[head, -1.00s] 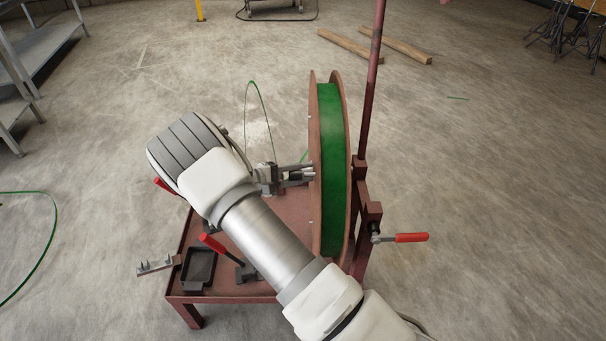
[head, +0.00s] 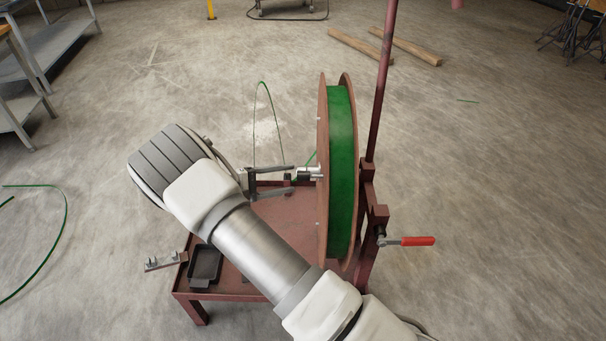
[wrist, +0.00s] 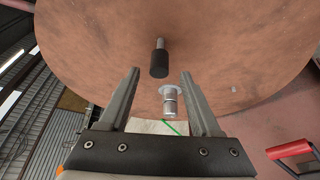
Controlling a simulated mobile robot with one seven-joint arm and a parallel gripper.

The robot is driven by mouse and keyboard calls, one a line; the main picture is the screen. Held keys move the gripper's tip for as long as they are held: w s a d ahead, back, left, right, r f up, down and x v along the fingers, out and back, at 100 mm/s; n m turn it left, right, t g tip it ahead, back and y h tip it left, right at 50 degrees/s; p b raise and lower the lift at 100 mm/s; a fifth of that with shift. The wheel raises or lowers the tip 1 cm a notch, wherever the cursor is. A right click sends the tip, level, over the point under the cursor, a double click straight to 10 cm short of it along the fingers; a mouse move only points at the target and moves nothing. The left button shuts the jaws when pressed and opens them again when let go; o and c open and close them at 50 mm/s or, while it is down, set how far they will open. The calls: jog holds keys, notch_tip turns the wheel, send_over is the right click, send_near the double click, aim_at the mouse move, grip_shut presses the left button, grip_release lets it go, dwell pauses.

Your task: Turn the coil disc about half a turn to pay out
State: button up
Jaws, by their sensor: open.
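The coil disc (head: 342,170) is an upright reel with rust-brown flanges and green material wound between them, mounted on a dark red stand. Its brown face fills much of the wrist view (wrist: 230,40). A black knob (wrist: 159,62) on a short metal pin sticks out from that face, with a silver hub end (wrist: 170,100) below it. My gripper (head: 292,178) is open and empty, left of the disc's face and apart from it. In the wrist view, my gripper's (wrist: 160,78) fingers straddle the line to the knob, which appears just beyond the fingertips.
The stand has a red bed (head: 285,211) with a small dark tray (head: 205,265) at its front left. A red-handled crank (head: 405,241) juts out right of the post (head: 383,80). Green strand loops lie on the floor at left. Two wooden beams (head: 385,46) lie behind.

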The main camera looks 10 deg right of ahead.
jog(key=v, duration=0.9)
jog(key=shift+a+p, duration=0.2)
jog(key=shift+p, duration=0.15)
jog(key=shift+r, duration=0.1)
jog(key=s+d+r+m+g+y, duration=0.2)
jog(key=s+d+r+y, duration=0.35)
jog(key=r, duration=0.25)
jog(key=s+d+r+m+g+y, duration=0.2)
jog(key=s+d+r+y, duration=0.2)
jog(key=d+r, duration=0.3)
jog(key=s+r+m+t+y, duration=0.2)
jog(key=s+r+t+y, duration=0.15)
jog(key=s, duration=0.55)
jog(key=s+r+m+t+y, duration=0.1)
jog(key=s+r+t+y, duration=0.3)
jog(key=s, duration=0.6)
notch_tip(320, 180, up, 15)
jog(key=h+p, duration=0.1)
jog(key=p, duration=1.3)
jog(key=shift+w+d+g+h, duration=0.2)
jog(key=shift+d+g+h, duration=0.1)
jog(key=shift+g, duration=0.15)
